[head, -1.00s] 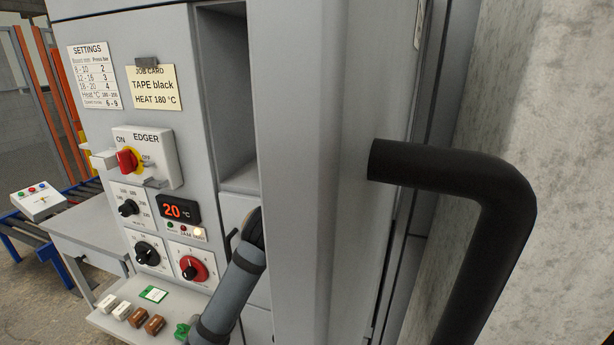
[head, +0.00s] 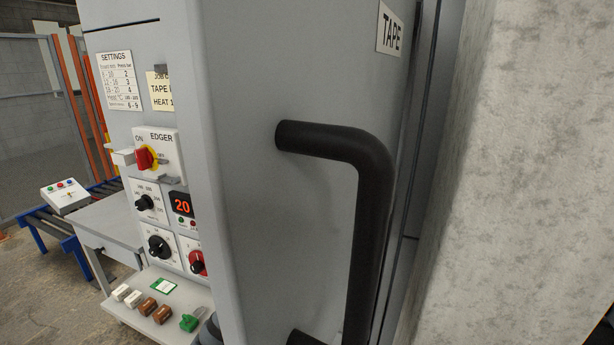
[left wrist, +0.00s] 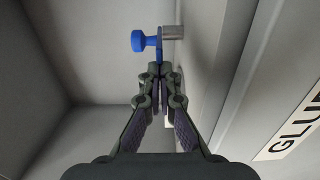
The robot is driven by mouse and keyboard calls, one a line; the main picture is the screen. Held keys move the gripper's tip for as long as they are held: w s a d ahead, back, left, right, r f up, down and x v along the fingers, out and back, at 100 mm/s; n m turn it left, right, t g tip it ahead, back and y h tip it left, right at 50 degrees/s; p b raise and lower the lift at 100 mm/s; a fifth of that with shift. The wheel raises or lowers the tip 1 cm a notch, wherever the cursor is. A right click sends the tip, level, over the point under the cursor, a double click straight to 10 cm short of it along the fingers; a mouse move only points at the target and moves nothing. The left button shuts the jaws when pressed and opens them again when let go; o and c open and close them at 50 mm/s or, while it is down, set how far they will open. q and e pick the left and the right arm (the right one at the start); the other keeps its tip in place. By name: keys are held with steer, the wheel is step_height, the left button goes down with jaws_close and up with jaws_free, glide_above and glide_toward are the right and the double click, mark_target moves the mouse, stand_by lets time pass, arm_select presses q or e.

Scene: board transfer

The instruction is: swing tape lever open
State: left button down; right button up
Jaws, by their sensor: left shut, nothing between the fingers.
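The tape lever, a small blue lever with a round blue knob (left wrist: 138,41) and a short grey metal cylinder (left wrist: 173,32), shows at the top middle of the left wrist view. My left gripper (left wrist: 160,75) is shut and empty, its fingertips just below the blue lever in that view. I cannot tell whether the fingertips touch it. The lever is not visible in the head view, where a grey door with a black handle (head: 372,220) and a TAPE label (head: 391,30) fills the middle. My right gripper is in neither view.
The control panel carries a red and yellow EDGER switch (head: 146,158) and dials. A low shelf below holds several small blocks (head: 162,313). A concrete wall (head: 530,150) stands close on the right. In the left wrist view, a GLUE label (left wrist: 292,130) is at right.

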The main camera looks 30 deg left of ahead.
arm_select(q)
steer(key=shift+d, duration=0.1)
steer(key=shift+s, duration=0.15)
steer(key=s+d, duration=0.1)
steer(key=s, duration=0.6)
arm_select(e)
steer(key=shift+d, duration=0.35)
arm_select(q)
steer(key=shift+s, duration=0.1)
